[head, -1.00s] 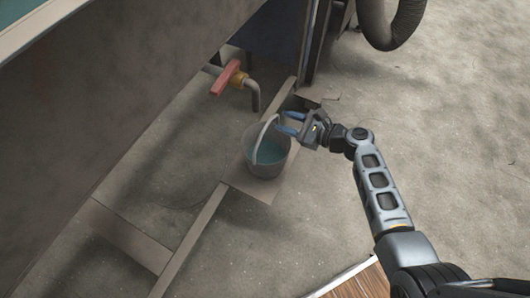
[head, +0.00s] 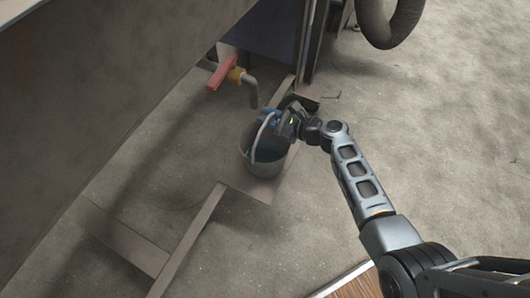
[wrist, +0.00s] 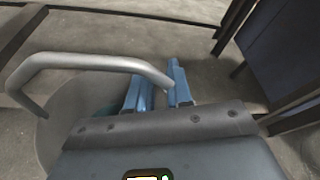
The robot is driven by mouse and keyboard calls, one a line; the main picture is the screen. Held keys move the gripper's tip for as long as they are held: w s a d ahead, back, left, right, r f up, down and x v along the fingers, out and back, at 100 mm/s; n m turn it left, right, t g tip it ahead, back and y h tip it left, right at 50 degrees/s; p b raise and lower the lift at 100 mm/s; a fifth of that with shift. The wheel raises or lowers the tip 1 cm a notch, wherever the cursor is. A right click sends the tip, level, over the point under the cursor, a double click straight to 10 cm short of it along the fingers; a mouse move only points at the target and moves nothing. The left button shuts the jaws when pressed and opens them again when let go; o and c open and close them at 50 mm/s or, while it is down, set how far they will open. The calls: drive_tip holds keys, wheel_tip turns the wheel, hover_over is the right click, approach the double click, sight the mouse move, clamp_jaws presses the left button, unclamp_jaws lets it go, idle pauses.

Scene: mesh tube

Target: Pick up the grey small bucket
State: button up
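The grey small bucket (head: 264,166) stands upright on a flat plate below the tap, with bluish contents and its pale handle raised in an arch. In the wrist view the bucket (wrist: 60,128) is at the left, partly hidden by my gripper's body. Its handle (wrist: 90,62) curves across to my fingers. My gripper (head: 272,117) is over the bucket's far right rim, beside the handle. In the wrist view the blue fingers of my gripper (wrist: 158,94) are apart, with the handle's end at the gap. I cannot tell whether they touch it.
A tap with a red lever (head: 222,72) and a bent spout (head: 253,94) is just behind the bucket. A large grey tank wall (head: 90,90) fills the left. A thick hose (head: 392,22) hangs at the top right. The floor at right is clear.

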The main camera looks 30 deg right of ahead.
clamp_jaws()
idle(0.9)
drive_tip(key=shift+r, duration=0.1)
